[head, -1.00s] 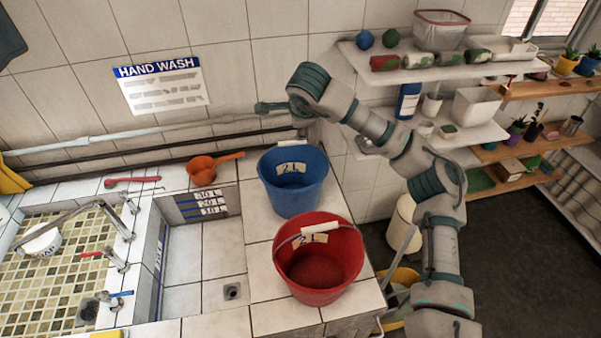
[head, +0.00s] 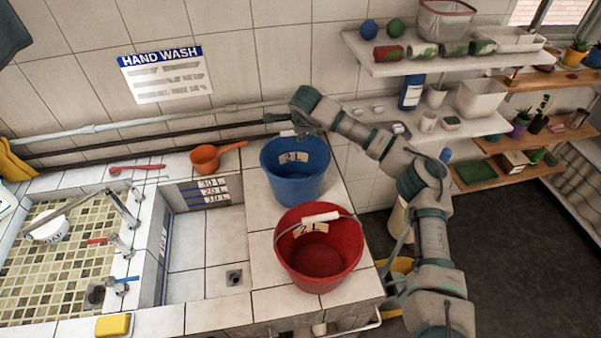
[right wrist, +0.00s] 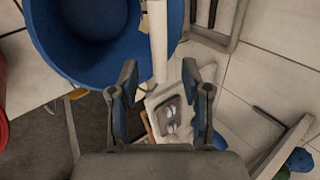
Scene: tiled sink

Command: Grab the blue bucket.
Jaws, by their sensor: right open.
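The blue bucket (head: 291,182), marked 2 L, stands upright on the tiled counter near the back wall. In the right wrist view the blue bucket (right wrist: 52,48) fills the upper left, and its white handle grip (right wrist: 158,42) lies ahead of the space between my fingers. My right gripper (head: 274,117) is above the bucket's back rim, close to the handle. In the right wrist view my right gripper (right wrist: 160,82) is open, with nothing clearly held. Whether a finger touches the handle cannot be told. My left gripper is not in view.
A red bucket (head: 322,262) stands just in front of the blue one. An orange scoop (head: 206,159) lies to the left, beside a recessed basin. Wall pipes (head: 150,130) run behind. Shelves (head: 440,62) with pots and bottles are at the right.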

